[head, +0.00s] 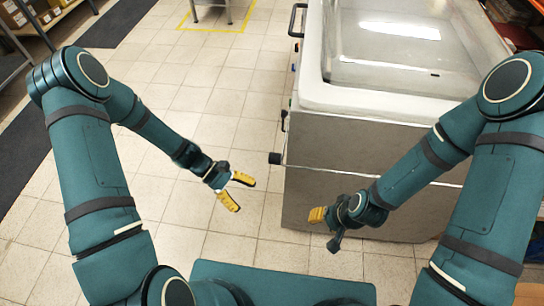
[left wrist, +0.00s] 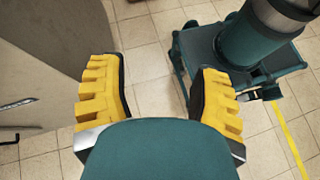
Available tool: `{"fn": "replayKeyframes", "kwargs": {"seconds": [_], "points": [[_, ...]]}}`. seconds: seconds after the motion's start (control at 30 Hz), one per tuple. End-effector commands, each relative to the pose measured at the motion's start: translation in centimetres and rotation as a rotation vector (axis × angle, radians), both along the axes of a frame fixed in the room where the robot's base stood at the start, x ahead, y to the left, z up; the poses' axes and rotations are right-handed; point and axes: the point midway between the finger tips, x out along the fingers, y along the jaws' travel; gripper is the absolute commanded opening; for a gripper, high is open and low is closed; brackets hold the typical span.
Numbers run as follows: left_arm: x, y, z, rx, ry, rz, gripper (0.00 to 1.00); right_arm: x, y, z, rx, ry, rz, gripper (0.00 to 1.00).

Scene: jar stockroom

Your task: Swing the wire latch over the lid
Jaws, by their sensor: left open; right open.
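I see no jar, jar lid or wire latch in either view. My left gripper (head: 243,193) is open and empty, over the tiled floor left of a large metal machine. In the left wrist view its two yellow fingers (left wrist: 160,70) stand wide apart with only floor between them. My right gripper (head: 318,214) is in front of the machine's lower front panel. Its yellow fingers show nearly edge-on, and I see nothing held in them.
The metal machine (head: 350,180) with a clear domed cover (head: 410,62) fills the upper right. A black handle (head: 297,20) and a dark knob (head: 275,158) stick out from its left side. Shelves with boxes (head: 14,14) stand at the upper left. Tiled floor (head: 170,120) lies open between.

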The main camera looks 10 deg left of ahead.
Motion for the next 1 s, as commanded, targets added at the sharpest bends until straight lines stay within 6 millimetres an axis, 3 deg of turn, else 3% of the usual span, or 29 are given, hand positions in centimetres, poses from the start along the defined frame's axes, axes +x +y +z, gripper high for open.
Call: {"fn": "replayKeyframes", "kwargs": {"seconds": [0.2,0.33,0.5,0.67,1.0], "points": [[5.0,3.4,5.5,-0.338,0.159,0.238,0.64,0.1,0.0,0.2,0.0,-0.002,-0.001,0.47],[6.7,5.2,7.9,-0.472,0.189,0.3,0.64,0.1,0.0,0.2,0.0,-0.002,-0.001,0.47],[7.5,6.0,9.1,-0.542,0.2,0.327,0.64,0.1,0.0,0.2,0.0,-0.003,-0.001,0.47],[7.5,4.2,9.2,-0.547,0.201,0.324,0.64,0.1,0.0,0.2,0.0,-0.003,-0.001,0.47],[7.4,-2.4,9.1,-0.544,0.203,0.324,0.64,0.0,0.0,0.1,0.0,-0.001,0.0,0.47]]}}
